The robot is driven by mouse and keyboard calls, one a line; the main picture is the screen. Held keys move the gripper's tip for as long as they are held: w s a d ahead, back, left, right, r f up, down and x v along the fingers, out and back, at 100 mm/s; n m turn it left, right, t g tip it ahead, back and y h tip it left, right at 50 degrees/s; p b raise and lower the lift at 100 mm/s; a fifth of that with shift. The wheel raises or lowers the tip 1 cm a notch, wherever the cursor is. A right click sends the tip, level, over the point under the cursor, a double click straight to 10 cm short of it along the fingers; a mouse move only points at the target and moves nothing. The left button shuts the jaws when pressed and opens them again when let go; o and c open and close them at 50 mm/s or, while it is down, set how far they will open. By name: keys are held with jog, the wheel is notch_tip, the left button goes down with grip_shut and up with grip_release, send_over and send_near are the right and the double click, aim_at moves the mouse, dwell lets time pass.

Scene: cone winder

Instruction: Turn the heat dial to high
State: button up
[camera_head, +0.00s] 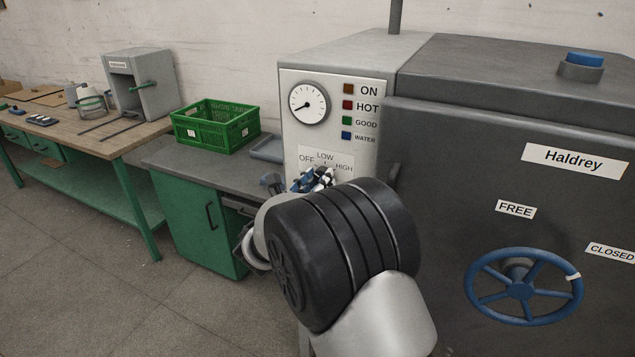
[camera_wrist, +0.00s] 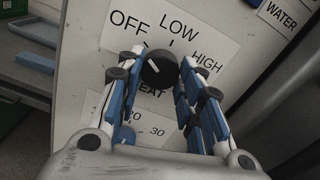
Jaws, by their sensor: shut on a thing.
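The heat dial (camera_wrist: 160,70) is a round black knob with a white pointer mark, seen in the wrist view on a white plate labelled OFF, LOW, HIGH and HEAT. Its mark points up and to the left, toward the OFF side. My gripper (camera_wrist: 162,66) is shut on the dial, with one blue and white finger on each side. In the head view my gripper (camera_head: 316,178) is at the panel just below the OFF, LOW, HIGH label (camera_head: 326,160), and it and my arm hide the dial there.
The grey machine has a gauge (camera_head: 308,103) and indicator labels above the dial. A blue handwheel (camera_head: 523,287) is on its front at right. A green crate (camera_head: 215,126) and a blue-grey tray (camera_head: 267,149) stand on the bench at left, close to my gripper.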

jog(key=shift+c, duration=1.3)
